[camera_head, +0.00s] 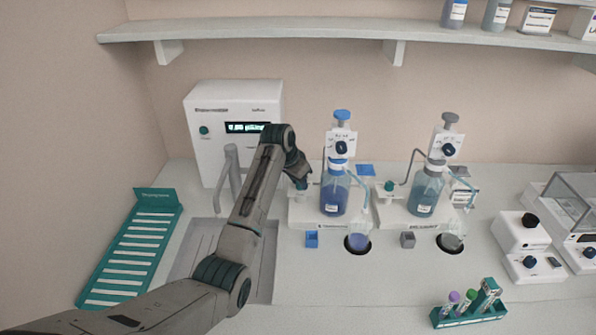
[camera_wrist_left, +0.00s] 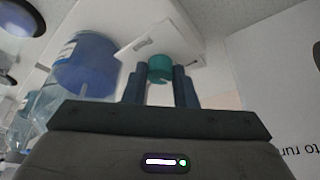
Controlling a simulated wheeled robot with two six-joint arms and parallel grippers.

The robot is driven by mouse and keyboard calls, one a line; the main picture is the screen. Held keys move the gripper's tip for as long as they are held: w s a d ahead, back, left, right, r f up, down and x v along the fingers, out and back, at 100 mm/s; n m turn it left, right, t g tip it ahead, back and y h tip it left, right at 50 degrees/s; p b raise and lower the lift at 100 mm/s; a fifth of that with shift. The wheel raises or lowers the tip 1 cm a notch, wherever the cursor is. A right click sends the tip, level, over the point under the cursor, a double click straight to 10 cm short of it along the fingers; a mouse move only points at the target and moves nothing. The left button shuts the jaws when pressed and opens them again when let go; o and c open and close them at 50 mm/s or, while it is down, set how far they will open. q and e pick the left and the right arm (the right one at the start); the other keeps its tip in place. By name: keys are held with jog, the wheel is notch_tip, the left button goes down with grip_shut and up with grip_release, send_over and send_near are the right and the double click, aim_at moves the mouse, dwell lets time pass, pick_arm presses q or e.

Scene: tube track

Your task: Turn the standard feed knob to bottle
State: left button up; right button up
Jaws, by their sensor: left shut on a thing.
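My left gripper (camera_head: 302,183) is at the left side of the blue-capped dispenser station. In the left wrist view its two fingers (camera_wrist_left: 160,84) stand on either side of a round teal knob (camera_wrist_left: 160,67) and are shut on it. In the head view the gripper mostly hides this knob. Right beside it stands a bottle of blue liquid (camera_head: 334,196), which also shows in the wrist view (camera_wrist_left: 84,66). The knob's pointer and markings cannot be made out. A similar teal knob (camera_head: 389,186) sits on the grey-capped station to the right. My right gripper is not in view.
A white machine with a lit display (camera_head: 246,128) and a grey faucet (camera_head: 231,165) stand behind my left arm. A teal tube rack (camera_head: 470,315) is at front right. A shelf (camera_head: 300,30) hangs above.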

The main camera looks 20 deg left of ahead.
pick_arm(q)
jog(key=n+p, duration=0.2)
jog(key=n+y+p, duration=0.1)
jog(key=shift+d+r+t, duration=0.15)
jog(key=shift+r+t, duration=0.1)
jog(key=shift+t, duration=0.05)
jog(key=shift+f+n+y+p, duration=0.15)
jog(key=shift+n+y+p, duration=0.35)
jog(key=shift+n+p, duration=0.55)
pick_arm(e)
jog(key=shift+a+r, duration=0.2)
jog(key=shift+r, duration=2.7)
pick_arm(q)
jog(key=shift+n, duration=0.35)
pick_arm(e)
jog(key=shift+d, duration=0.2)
pick_arm(q)
jog(key=o, duration=1)
jog(key=shift+f, duration=0.1)
jog(key=shift+b+v, duration=1.85)
jog(key=shift+v, duration=3.55)
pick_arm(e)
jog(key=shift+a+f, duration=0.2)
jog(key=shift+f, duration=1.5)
pick_arm(q)
jog(key=shift+d, duration=0.15)
